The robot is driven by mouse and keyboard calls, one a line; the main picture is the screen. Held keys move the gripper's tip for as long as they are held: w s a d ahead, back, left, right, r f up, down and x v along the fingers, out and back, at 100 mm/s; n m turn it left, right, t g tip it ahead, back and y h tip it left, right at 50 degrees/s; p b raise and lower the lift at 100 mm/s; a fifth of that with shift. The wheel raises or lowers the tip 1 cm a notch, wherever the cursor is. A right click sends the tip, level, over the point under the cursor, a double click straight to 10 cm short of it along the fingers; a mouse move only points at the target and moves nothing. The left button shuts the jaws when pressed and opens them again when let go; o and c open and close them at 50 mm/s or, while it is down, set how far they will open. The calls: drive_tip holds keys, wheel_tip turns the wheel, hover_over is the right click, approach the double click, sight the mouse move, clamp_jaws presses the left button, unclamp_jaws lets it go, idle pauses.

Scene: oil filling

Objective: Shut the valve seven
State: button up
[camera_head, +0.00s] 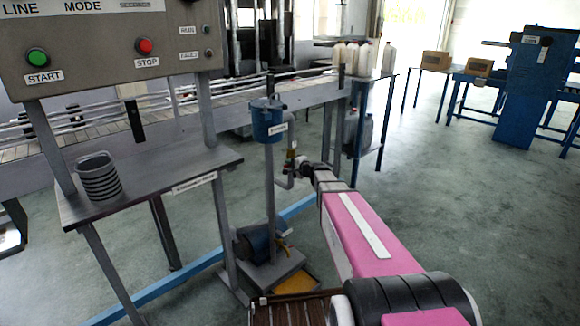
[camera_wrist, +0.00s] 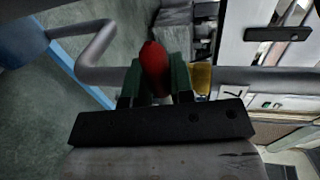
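The valve sits on a grey pipe beside the blue tank (camera_head: 268,122), low on the stand in the head view. Its red handle (camera_wrist: 154,62) shows in the wrist view, between my gripper's two dark green fingers. My gripper (camera_wrist: 155,82) has its fingers close together on both sides of the handle, seemingly touching it. In the head view my gripper (camera_head: 303,168) reaches the pipe at the end of my pink arm, and its fingers are too small there to read. The grey pipe (camera_wrist: 100,45) bends beside the handle in the wrist view. The valve's body is mostly hidden.
A control panel (camera_head: 105,45) stands at the left above a grey table (camera_head: 140,185) holding a coil (camera_head: 98,177). A pump motor (camera_head: 258,242) sits at the stand's base. A conveyor (camera_head: 165,112) runs behind. White jugs (camera_head: 388,58) stand on a back table. Open floor lies right.

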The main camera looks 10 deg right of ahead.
drive_tip(key=o, duration=0.4)
drive_tip(key=v, duration=1.1)
drive_tip(key=shift+w, duration=0.1)
drive_tip(key=s+a+f+n+g+h, duration=0.1)
drive_tip(key=s+a+f+n+g, duration=0.3)
drive_tip(key=s, duration=0.3)
drive_tip(key=s+a+f+n+g+h, duration=0.1)
drive_tip(key=s+a+f+n+g, duration=0.2)
drive_tip(key=s+f, duration=0.35)
drive_tip(key=s+d+f+n+g+h, duration=0.1)
drive_tip(key=s+g+h, duration=0.1)
drive_tip(key=s, duration=0.2)
drive_tip(key=s+d+f+n+g+h, duration=0.1)
drive_tip(key=s+d+g+h, duration=0.1)
drive_tip(key=s, duration=0.2)
drive_tip(key=s+d+f+n+g+h, duration=0.1)
drive_tip(key=s+d+n+h, duration=0.1)
drive_tip(key=s+h, duration=0.1)
drive_tip(key=shift+s+d+f+g, duration=0.15)
drive_tip(key=shift+s+g, duration=0.25)
drive_tip(key=shift+s, duration=0.1)
